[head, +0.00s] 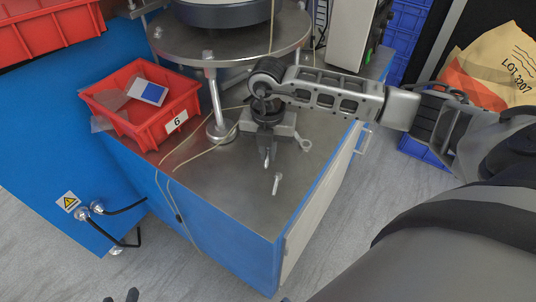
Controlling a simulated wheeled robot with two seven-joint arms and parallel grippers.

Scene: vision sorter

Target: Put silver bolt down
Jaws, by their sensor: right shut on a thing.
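My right gripper (267,155) reaches in from the right and points down over the front part of the steel cabinet top (215,195). It is shut on a small silver bolt (267,163), mostly hidden between its fingers. Whether that bolt touches the steel is hard to tell. Another silver bolt (277,184) lies on the steel just in front and to the right of the fingertips. Only the dark fingertips of my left gripper (121,296) show at the bottom edge; they are apart with nothing visible between them.
A red bin (142,128) labelled 6, holding clear bags, stands on the left of the top. A round sorter plate (240,52) on a post stands behind. A silver ring-ended part (305,144) lies right of the gripper.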

